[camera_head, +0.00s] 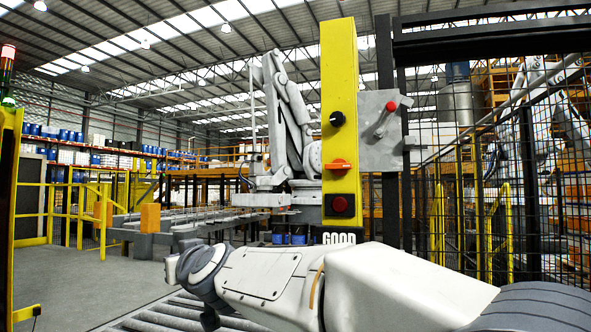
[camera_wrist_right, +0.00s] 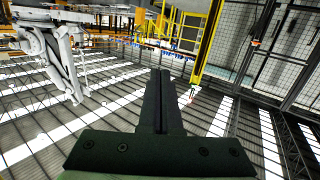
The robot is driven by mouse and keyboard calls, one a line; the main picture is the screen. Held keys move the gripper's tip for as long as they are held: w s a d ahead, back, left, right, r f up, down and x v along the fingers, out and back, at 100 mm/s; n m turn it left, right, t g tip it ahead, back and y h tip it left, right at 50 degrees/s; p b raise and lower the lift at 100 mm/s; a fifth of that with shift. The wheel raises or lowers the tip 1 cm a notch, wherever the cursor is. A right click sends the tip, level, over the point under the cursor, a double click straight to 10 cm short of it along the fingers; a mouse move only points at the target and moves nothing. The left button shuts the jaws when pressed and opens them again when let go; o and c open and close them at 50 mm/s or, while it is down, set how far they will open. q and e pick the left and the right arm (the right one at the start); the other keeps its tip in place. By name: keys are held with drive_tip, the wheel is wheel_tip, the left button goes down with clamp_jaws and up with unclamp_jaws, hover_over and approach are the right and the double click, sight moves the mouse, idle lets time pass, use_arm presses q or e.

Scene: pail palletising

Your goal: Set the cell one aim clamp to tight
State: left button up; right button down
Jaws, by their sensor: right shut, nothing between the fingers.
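A grey metal plate (camera_head: 366,152) is fixed to the right side of a yellow post (camera_head: 339,70). On it is a lever with a red ball (camera_head: 391,106), which looks like the aim clamp; the ball end points up and right. I cannot read any setting marks. My right arm crosses the bottom of the head view below the post, and its gripper cannot be made out there. In the right wrist view my right gripper (camera_wrist_right: 161,75) is shut and empty, its dark fingers together, with nothing touching them. My left gripper is in neither view.
The post also carries a black knob (camera_head: 337,119), an orange rotary switch (camera_head: 339,165) and a red button (camera_head: 340,204). A black mesh fence (camera_head: 480,170) stands to the right. A white robot arm (camera_head: 290,110) stands behind the post. Rollers (camera_head: 150,318) lie at the lower left.

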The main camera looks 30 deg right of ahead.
drive_tip(key=d+r+m+t+h, duration=0.2)
drive_tip(key=d+r+m+h, duration=0.3)
drive_tip(key=d+r+h, duration=0.7)
drive_tip(key=s+d+r+m+g+h, duration=0.2)
drive_tip(key=s+d+r+m+h, duration=0.1)
drive_tip(key=d, duration=0.5)
drive_tip(key=s+d+r+m+g+h+p, duration=0.1)
drive_tip(key=s+d+r+m+g+h, duration=0.1)
drive_tip(key=d+r, duration=0.4)
drive_tip(key=s+d+m+h, duration=0.1)
drive_tip(key=s+d, duration=0.1)
drive_tip(key=shift+d+r+m+g, duration=0.25)
drive_tip(key=shift+d+m+g, duration=0.05)
drive_tip(key=shift+m, duration=0.1)
drive_tip(key=shift+w, duration=0.1)
wheel_tip(320, 180, up, 4)
drive_tip(key=f+p, duration=0.1)
drive_tip(key=p, duration=0.4)
hover_over(339, 167)
drive_tip(key=a, duration=0.2)
drive_tip(key=shift+w+a+r, duration=0.2)
drive_tip(key=shift+w+r, duration=0.05)
drive_tip(key=shift+w, duration=0.2)
wheel_tip(339, 167, down, 3)
drive_tip(key=shift+w+d+r+b, duration=0.1)
drive_tip(key=shift+w+d+b, duration=0.05)
drive_tip(key=shift+b, duration=0.75)
drive_tip(key=shift+f, duration=0.7)
drive_tip(key=shift+n, duration=0.3)
